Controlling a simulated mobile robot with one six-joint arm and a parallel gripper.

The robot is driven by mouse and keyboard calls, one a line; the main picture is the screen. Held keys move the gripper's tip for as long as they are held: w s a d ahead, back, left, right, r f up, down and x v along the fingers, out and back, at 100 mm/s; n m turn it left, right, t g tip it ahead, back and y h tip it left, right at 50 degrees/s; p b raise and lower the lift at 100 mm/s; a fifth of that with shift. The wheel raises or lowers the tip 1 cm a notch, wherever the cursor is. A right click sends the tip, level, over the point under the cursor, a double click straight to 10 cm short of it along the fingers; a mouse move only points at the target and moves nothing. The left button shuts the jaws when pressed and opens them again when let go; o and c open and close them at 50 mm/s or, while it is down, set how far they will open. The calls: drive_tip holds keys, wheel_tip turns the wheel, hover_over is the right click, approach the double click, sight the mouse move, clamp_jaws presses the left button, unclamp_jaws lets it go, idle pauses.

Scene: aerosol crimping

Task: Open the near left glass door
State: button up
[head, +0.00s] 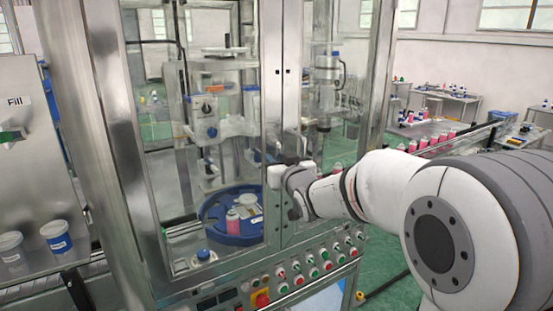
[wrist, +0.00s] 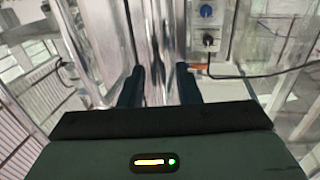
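The near left glass door (head: 270,75) is a tall metal-framed pane on the front of the machine cabinet. It looks shut, its right upright beside the neighbouring right glass door (head: 293,70). My gripper (head: 284,170) is at the uprights where the two doors meet, at about mid-height. In the wrist view my two dark fingers (wrist: 161,82) are apart, with shiny vertical metal showing between and beyond them. I cannot tell whether they touch it. The door handle is not clear in either view; my gripper and wrist cover part of that area.
A panel of coloured buttons (head: 315,268) runs below the doors. Behind the glass are a blue turntable (head: 215,222) and machine heads. A conveyor with pink bottles (head: 430,147) runs at right.

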clamp_jaws()
idle(0.3)
